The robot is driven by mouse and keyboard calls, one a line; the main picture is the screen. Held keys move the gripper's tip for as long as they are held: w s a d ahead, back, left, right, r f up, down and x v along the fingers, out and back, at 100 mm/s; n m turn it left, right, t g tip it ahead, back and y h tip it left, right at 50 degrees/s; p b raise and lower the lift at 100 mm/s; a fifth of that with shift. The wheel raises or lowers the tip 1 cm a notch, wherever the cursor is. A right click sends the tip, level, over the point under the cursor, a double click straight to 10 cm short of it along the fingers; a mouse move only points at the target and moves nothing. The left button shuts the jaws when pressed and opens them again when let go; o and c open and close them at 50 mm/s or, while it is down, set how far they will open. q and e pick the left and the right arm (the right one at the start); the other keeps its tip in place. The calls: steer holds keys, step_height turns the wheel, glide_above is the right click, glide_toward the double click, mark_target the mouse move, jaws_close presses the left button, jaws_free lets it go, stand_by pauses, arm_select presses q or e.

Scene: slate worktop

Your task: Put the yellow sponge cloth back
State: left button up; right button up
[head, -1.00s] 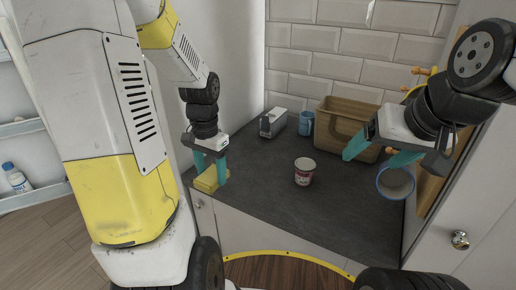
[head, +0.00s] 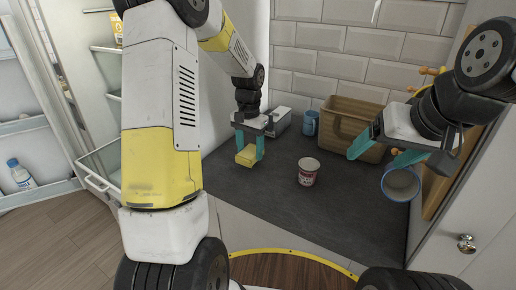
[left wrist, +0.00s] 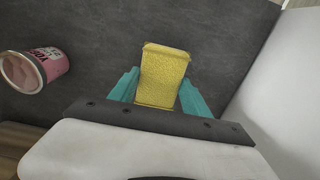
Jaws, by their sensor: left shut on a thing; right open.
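The yellow sponge cloth (head: 246,155) is between the teal fingers of my left gripper (head: 249,150), which is shut on it. In the head view it is over the left part of the dark worktop (head: 290,215). In the left wrist view the cloth (left wrist: 163,75) stands out beyond the fingertips of the left gripper (left wrist: 158,88), with worktop behind it. I cannot tell whether it touches the worktop. My right gripper (head: 377,155) is open and empty over the right part of the worktop.
A yogurt cup (head: 308,171) stands mid-worktop; it also shows in the left wrist view (left wrist: 38,68). A wooden bin (head: 352,118), a blue mug (head: 311,122) and a grey-white box (head: 280,121) stand at the back. A blue-rimmed round container (head: 401,184) is at the right. The front worktop is clear.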

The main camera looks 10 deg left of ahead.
mark_target(249, 152)
arm_select(q)
steer(key=shift+s+f, duration=0.1)
steer(key=shift+f, duration=1.4)
steer(key=shift+f, duration=0.1)
steer(key=o, duration=1.3)
step_height(249, 152, up, 12)
steer(key=shift+r, duration=0.1)
steer(key=s+r+n+t, duration=0.1)
steer(key=s+r+t, duration=0.2)
steer(key=s+r, duration=0.65)
steer(key=s+d+n+t+h, duration=0.2)
steer(key=s+t, duration=0.1)
steer(key=s, duration=1.1)
steer(key=shift+s+r, duration=0.3)
steer(key=shift+s, duration=0.1)
